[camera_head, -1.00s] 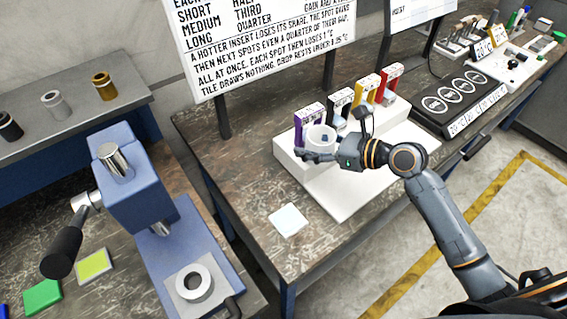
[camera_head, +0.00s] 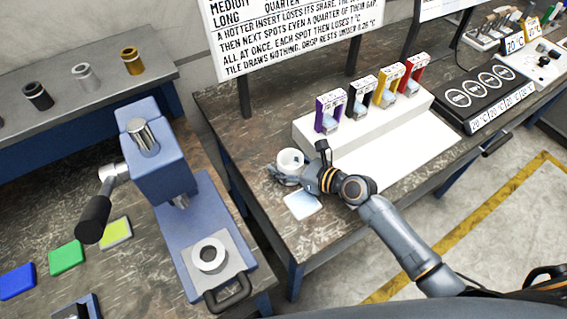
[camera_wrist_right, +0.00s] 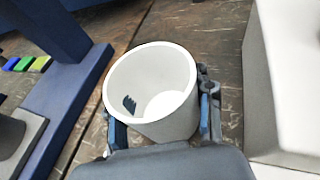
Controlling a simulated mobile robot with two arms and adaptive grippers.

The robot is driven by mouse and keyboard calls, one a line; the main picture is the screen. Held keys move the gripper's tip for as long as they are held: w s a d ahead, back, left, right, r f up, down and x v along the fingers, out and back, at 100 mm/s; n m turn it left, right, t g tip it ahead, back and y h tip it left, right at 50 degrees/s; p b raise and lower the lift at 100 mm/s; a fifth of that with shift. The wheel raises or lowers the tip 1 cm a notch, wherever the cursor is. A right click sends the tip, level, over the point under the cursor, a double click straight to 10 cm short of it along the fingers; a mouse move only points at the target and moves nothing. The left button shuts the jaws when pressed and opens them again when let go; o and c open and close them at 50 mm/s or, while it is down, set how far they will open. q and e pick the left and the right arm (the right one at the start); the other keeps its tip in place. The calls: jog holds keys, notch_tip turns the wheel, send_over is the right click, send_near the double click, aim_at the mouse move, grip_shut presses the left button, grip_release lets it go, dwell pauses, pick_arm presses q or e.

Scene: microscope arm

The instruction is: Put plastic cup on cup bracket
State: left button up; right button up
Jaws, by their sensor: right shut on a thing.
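The white plastic cup (camera_head: 291,161) is upright, mouth up, in my right gripper (camera_head: 285,175). The wrist view shows the fingers on both sides of the cup (camera_wrist_right: 150,85), with a small dark blue patch inside it. The cup is over the wooden table, left of the white block and just behind a pale square tile (camera_head: 303,205). No part is plainly marked as the cup bracket. A pale ring (camera_head: 210,254) sits on the base of the blue press (camera_head: 160,165) at the left, clear of the cup. My left gripper is not in view.
A white stepped block (camera_head: 345,133) carries purple, black, yellow and red holders. A black plate with round spots (camera_head: 480,90) lies right of it. The press's lever (camera_head: 95,215) sticks out left. A gap separates the two tables. Coloured pads (camera_head: 67,256) lie at lower left.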

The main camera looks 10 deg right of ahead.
jog(key=shift+f, duration=0.15)
jog(key=o, duration=0.9)
